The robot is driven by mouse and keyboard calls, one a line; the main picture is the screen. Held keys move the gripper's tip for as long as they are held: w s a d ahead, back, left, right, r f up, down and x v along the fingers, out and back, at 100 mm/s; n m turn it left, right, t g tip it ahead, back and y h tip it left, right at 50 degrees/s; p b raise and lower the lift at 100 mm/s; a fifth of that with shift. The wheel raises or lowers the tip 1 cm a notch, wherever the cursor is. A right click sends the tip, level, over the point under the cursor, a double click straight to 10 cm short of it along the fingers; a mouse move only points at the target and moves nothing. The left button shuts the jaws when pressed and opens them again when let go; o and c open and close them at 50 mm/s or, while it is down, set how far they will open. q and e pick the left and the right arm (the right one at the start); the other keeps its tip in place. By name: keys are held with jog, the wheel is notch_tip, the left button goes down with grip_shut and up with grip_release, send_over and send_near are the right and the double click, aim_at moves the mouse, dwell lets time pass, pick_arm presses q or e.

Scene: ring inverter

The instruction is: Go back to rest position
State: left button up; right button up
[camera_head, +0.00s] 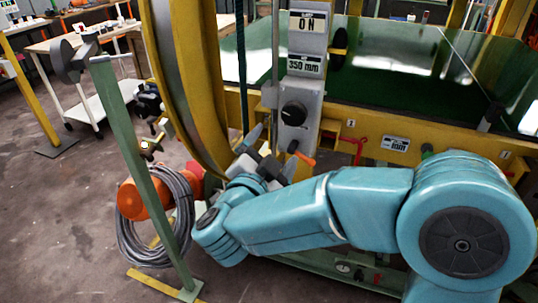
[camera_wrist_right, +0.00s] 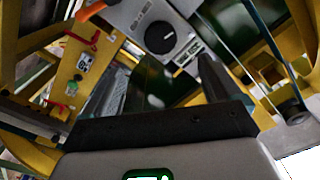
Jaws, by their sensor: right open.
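My right arm is teal and reaches leftward across the lower part of the head view. Its gripper (camera_head: 270,152) is just below and left of the grey control panel (camera_head: 297,75). The jaws are open with nothing seen between them. In the right wrist view the gripper (camera_wrist_right: 165,88) shows two dark fingers spread apart, with the panel's black knob (camera_wrist_right: 160,38) beyond them. The same knob shows in the head view (camera_head: 294,113). My left gripper is not in view.
A big yellow ring (camera_head: 188,80) stands left of the panel, on the yellow machine frame (camera_head: 365,125). An orange-tipped lever (camera_head: 302,158) is close to the right gripper. A green post (camera_head: 135,150) with a coiled grey cable (camera_head: 128,235) stands left.

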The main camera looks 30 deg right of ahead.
jog(key=shift+v, duration=1.05)
